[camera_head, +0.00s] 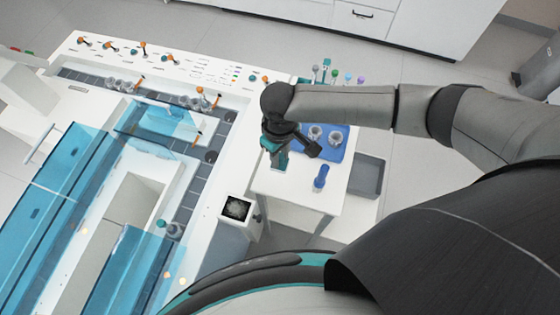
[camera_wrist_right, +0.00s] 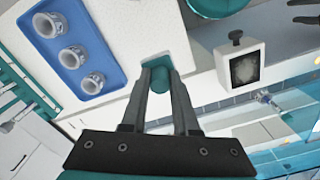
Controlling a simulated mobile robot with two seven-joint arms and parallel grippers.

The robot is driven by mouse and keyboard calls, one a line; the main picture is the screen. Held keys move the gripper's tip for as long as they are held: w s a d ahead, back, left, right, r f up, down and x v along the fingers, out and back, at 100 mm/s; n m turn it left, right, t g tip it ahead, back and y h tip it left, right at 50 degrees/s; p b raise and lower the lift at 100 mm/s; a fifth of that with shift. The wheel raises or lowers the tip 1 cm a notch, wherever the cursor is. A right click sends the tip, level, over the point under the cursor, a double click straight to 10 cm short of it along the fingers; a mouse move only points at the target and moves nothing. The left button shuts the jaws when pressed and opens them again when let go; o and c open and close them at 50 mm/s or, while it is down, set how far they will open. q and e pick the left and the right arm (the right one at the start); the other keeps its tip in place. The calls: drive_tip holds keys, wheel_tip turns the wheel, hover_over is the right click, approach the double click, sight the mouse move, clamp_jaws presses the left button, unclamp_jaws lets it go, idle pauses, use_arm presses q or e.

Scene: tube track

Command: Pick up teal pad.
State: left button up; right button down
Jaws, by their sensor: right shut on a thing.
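The teal pad (camera_wrist_right: 158,66) sits between the fingertips of my right gripper (camera_wrist_right: 160,72) in the right wrist view. The fingers are shut on it, and only its upper part shows past them. In the head view my right gripper (camera_head: 281,156) points down over the left part of the small white table, with teal (camera_head: 280,164) showing at its tip. I cannot tell if the pad touches the tabletop. Two dark prongs (camera_wrist_right: 305,11) at the top right of the wrist view may be my left gripper; their state is unclear.
A blue tray (camera_head: 335,151) with several cups lies on the white table (camera_head: 296,188), right of the gripper. A blue object (camera_head: 321,178) stands nearer the front. A small screen device (camera_head: 237,208) and the long tube track (camera_head: 190,190) lie to the left.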

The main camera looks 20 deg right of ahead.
wheel_tip(320, 180, up, 12)
drive_tip(key=p, duration=0.1)
drive_tip(key=shift+f+p, duration=0.2)
drive_tip(key=shift+p, duration=0.1)
drive_tip(key=c, duration=1.2)
unclamp_jaws()
drive_tip(key=shift+c, duration=0.2)
clamp_jaws()
